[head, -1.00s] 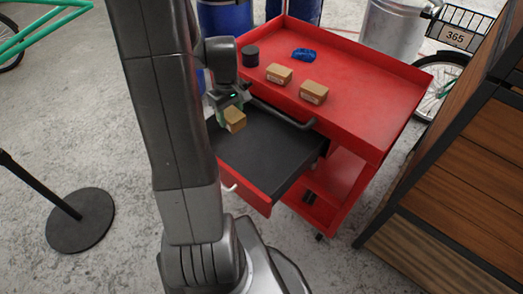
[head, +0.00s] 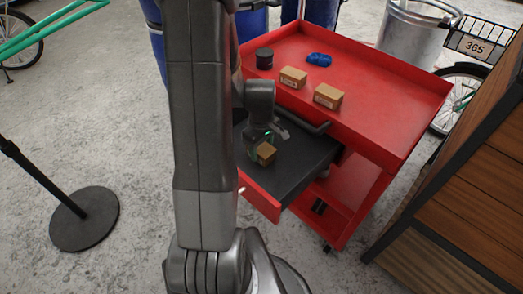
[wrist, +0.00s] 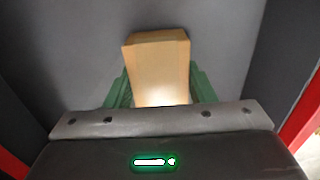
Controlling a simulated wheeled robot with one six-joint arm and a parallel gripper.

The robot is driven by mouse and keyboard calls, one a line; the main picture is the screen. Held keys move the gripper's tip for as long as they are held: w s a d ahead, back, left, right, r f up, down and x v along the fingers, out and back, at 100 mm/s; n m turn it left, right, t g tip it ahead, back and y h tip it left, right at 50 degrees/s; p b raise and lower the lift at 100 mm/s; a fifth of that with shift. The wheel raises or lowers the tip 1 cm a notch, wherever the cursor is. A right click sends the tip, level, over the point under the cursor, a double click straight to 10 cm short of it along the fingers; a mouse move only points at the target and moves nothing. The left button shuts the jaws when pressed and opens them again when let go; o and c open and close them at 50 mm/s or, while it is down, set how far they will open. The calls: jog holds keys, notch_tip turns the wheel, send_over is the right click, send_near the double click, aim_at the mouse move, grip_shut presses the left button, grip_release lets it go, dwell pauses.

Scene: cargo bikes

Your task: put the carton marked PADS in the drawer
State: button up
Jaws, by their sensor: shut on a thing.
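A small brown carton (head: 266,153) is held in my gripper (head: 262,148) over the open drawer (head: 300,165). In the wrist view the carton (wrist: 158,65) sits between the two green fingers, which are shut on it. No marking can be read on its visible faces. The drawer has a dark grey floor and a red front, and stands pulled out of the red cart. In the wrist view the drawer floor (wrist: 75,60) fills the space around the carton. I cannot tell whether the carton touches the floor. My arm hides the drawer's left part.
On the red cart's top (head: 375,105) stand two more brown cartons (head: 293,78) (head: 328,96), a dark round container (head: 264,59) and a blue item (head: 319,59). A wooden slatted box (head: 470,190) stands at right, a black post base (head: 85,219) at left.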

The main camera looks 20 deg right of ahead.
aim_at(261, 147)
jog(key=shift+f, duration=0.3)
jog(key=shift+f, duration=0.15)
jog(key=shift+f, duration=0.15)
jog(key=o, duration=1.1)
notch_tip(261, 147, up, 13)
jog(key=shift+f+p, duration=0.2)
jog(key=shift+p, duration=0.95)
